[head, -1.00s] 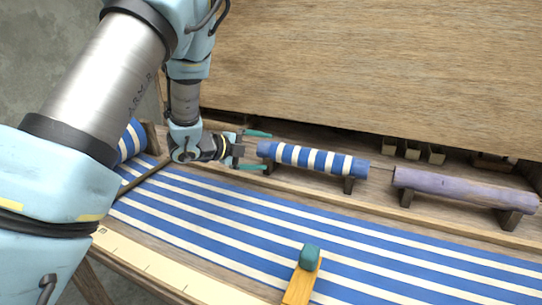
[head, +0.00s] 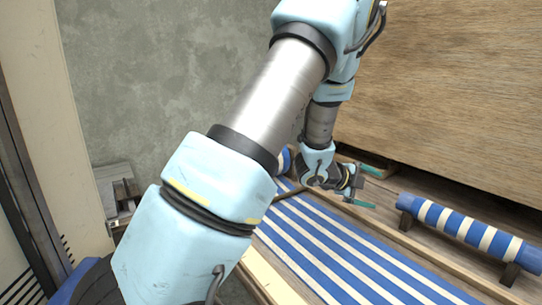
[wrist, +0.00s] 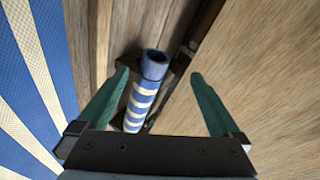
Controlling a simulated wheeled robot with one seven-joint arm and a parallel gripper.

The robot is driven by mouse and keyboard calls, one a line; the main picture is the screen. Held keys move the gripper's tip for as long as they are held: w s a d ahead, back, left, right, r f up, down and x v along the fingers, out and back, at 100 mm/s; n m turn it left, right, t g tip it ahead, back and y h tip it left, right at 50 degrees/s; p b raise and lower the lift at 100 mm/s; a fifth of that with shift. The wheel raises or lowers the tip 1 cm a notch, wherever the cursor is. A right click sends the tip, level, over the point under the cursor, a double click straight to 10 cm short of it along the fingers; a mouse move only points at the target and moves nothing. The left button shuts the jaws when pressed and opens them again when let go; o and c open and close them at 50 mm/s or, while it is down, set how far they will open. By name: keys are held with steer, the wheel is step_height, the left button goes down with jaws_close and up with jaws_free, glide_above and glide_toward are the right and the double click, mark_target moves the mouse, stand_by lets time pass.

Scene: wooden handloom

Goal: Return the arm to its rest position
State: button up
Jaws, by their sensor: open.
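My gripper (head: 366,186) is open, with its two teal fingers apart and nothing held. It is above the wooden shelf of the loom, left of the blue-and-white striped roll (head: 468,232), which rests on dark supports. In the wrist view my gripper (wrist: 160,95) points toward the striped roll (wrist: 142,98). The roll's blue end shows between the fingers in that picture, but in the head view there is a gap between roll and fingers. My arm reaches across the middle of the head view and hides part of the loom's left side.
Blue-and-white striped cloth (head: 318,240) is stretched over the loom in front of my gripper. A wooden panel (head: 450,90) rises behind the shelf. Another striped roll (head: 284,160) is partly hidden behind my arm. A grey wall (head: 150,80) and a small grey wooden stand (head: 118,190) are at left.

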steer(key=w+a+r+n+t+y, duration=0.15)
steer(key=a+n+y, duration=0.25)
steer(key=a+n, duration=0.55)
steer(key=w+a+n+t+y, duration=0.25)
steer(key=a+n+y, duration=0.25)
steer(key=a, duration=1)
steer(key=s+a+n+g+y, duration=0.1)
steer(key=s+a+n+g, duration=0.2)
steer(key=s+a+n, duration=0.3)
steer(key=s+a+n+g+y, duration=0.1)
steer(key=s+a+n+g, duration=0.2)
steer(key=s, duration=0.9)
steer(key=a+n, duration=0.3)
steer(key=a, duration=0.1)
steer(key=shift+f+g+y, duration=0.25)
steer(key=shift+g+y, duration=0.15)
steer(key=shift+a, duration=0.1)
steer(key=shift+c, duration=0.3)
